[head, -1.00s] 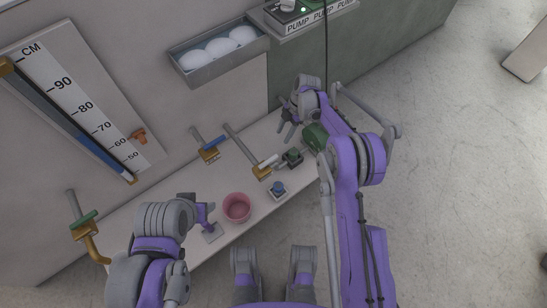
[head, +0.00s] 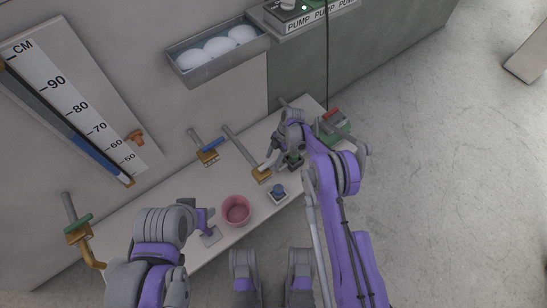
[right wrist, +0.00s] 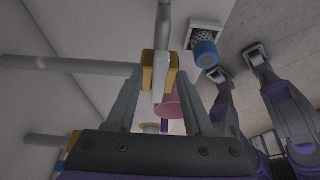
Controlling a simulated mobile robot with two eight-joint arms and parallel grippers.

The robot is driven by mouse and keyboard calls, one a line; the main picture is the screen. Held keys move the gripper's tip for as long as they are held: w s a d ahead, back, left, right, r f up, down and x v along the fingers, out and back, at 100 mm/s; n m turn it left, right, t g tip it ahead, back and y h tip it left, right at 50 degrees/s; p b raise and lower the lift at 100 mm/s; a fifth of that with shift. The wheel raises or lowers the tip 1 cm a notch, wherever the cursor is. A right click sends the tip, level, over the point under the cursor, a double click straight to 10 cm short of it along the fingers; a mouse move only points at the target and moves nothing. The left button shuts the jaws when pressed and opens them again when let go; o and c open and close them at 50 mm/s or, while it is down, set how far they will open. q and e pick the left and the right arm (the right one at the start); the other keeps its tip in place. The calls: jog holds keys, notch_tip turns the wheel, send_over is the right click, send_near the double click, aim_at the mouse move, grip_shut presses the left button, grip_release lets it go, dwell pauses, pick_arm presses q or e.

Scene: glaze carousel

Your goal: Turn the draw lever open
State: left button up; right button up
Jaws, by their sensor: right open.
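A brass valve body (head: 261,174) on a grey pipe has a short white lever (head: 266,165), which I take to be the draw lever. In the right wrist view the brass body (right wrist: 147,72) stands ahead, with the white lever (right wrist: 159,84) pointing toward me between my fingers. My right gripper (head: 270,158) is open around the lever (right wrist: 158,110), with a finger on each side. I cannot tell whether either finger touches it.
A pink bucket (head: 236,210) stands on the bench close by. Other valves have a blue lever (head: 213,144) and a green lever (head: 78,224). A green box (head: 336,128) stands at the bench's right end.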

grip_shut()
dwell(0.3)
dwell(1.2)
